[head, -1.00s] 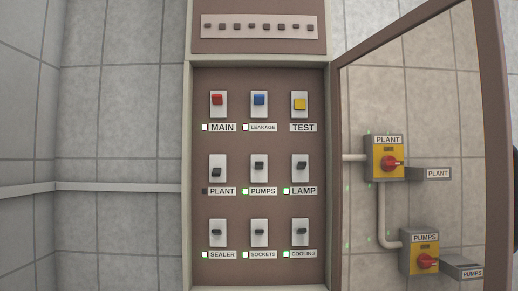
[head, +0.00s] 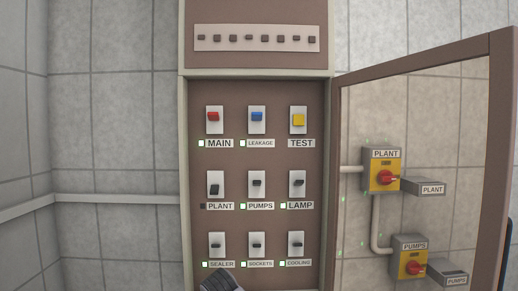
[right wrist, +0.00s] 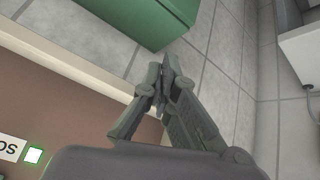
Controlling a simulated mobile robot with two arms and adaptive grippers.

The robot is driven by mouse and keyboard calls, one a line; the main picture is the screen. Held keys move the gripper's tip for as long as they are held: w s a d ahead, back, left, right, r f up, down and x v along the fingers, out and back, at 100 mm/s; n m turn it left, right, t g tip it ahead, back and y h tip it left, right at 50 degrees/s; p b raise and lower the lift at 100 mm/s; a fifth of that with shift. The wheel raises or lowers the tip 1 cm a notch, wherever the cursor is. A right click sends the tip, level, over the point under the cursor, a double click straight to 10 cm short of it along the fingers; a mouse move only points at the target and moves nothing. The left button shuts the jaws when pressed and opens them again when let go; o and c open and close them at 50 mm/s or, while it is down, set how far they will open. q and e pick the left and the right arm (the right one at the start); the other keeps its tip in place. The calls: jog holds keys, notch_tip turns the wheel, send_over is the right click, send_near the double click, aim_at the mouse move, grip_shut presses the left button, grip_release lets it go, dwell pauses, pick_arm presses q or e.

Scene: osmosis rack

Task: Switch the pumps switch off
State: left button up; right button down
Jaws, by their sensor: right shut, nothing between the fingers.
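The pumps switch (head: 256,184) is a dark toggle on a white plate in the middle of the open brown panel. The lamp (head: 243,206) beside its PUMPS label glows green. Its lever sits higher than the lever of the plant switch (head: 215,189) to its left, whose lamp is dark. A dark gripper part, seemingly of my right gripper (head: 220,281), shows at the bottom edge, below the sealer switch and apart from the pumps switch. In the right wrist view my right gripper (right wrist: 164,80) is shut and empty. My left gripper is not in view.
Main, leakage and test switches (head: 298,119) are above; sealer, sockets and cooling switches (head: 297,244) are below. A glazed door (head: 420,75) stands open at right. Behind it are yellow PLANT and PUMPS boxes (head: 411,258) with red knobs. The wrist view shows a green block (right wrist: 150,18).

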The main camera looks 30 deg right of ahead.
jog(key=s+d+r+m+t+h+p, duration=0.1)
jog(key=s+r+p, duration=0.1)
jog(key=r, duration=1.4)
jog(key=s+d+r+m+t+h+p, duration=0.1)
jog(key=d+r, duration=0.1)
jog(key=r, duration=1.4)
jog(key=m, duration=0.3)
send_near(259, 174)
jog(key=a+v, duration=0.1)
jog(key=v, duration=0.3)
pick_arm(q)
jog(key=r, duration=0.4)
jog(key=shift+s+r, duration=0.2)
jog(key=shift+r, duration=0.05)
pick_arm(e)
jog(key=shift+d+f+h, duration=0.1)
jog(key=shift+d+h, duration=0.05)
jog(key=shift+h, duration=0.25)
jog(key=shift+w, duration=0.15)
jog(key=p+x, duration=0.5)
jog(key=x, duration=0.4)
jog(key=shift+w+d+f, duration=0.1)
jog(key=shift+d+f, duration=0.1)
jog(key=shift+w+f, duration=0.1)
jog(key=shift+f, duration=0.1)
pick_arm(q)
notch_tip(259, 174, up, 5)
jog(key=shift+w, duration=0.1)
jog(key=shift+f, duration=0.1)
